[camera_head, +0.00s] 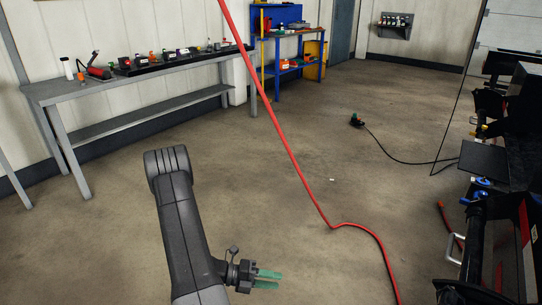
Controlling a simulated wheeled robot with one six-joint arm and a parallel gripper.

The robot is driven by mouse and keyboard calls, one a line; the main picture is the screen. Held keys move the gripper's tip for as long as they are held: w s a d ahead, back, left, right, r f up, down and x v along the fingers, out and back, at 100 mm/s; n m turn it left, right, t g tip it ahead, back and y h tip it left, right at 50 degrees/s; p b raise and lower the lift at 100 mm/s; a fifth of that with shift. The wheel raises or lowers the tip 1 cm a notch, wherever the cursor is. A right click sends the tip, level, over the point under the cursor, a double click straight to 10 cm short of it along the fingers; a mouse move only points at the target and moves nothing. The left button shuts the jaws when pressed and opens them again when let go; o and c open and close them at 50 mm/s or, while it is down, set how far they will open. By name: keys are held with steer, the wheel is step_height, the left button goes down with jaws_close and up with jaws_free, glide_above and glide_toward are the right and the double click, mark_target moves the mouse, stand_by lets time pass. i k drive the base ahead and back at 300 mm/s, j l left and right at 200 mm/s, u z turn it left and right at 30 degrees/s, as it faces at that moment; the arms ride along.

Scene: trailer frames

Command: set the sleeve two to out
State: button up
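My gripper (268,279) is low in the middle of the picture, its two green fingers pointing right. A narrow gap shows between the fingers and nothing is between them. It hangs over bare floor, well left of the dark trailer frame (472,245) at the right edge. Small blue parts (481,183) sit on that frame, with a light grey curved handle (453,247) below them. No part can be told for certain as sleeve two; labels there are too small to read.
A red hose (290,150) crosses the middle and runs down along the floor. A black cable (400,160) with a plug (357,120) lies behind it. A grey workbench (150,85) stands back left, a blue shelf unit (290,40) behind. The central floor is mostly clear.

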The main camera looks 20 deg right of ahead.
mark_target(470, 265)
steer(key=i+l+z, duration=0.25)
steer(key=z, duration=0.2)
steer(key=i+l+z, duration=0.2)
steer(key=z, duration=0.25)
steer(key=i+z, duration=0.4)
steer(key=i+l, duration=0.15)
steer(key=l, duration=0.15)
steer(key=i+l, duration=0.15)
steer(key=i+l+u, duration=0.1)
steer(key=l, duration=0.3)
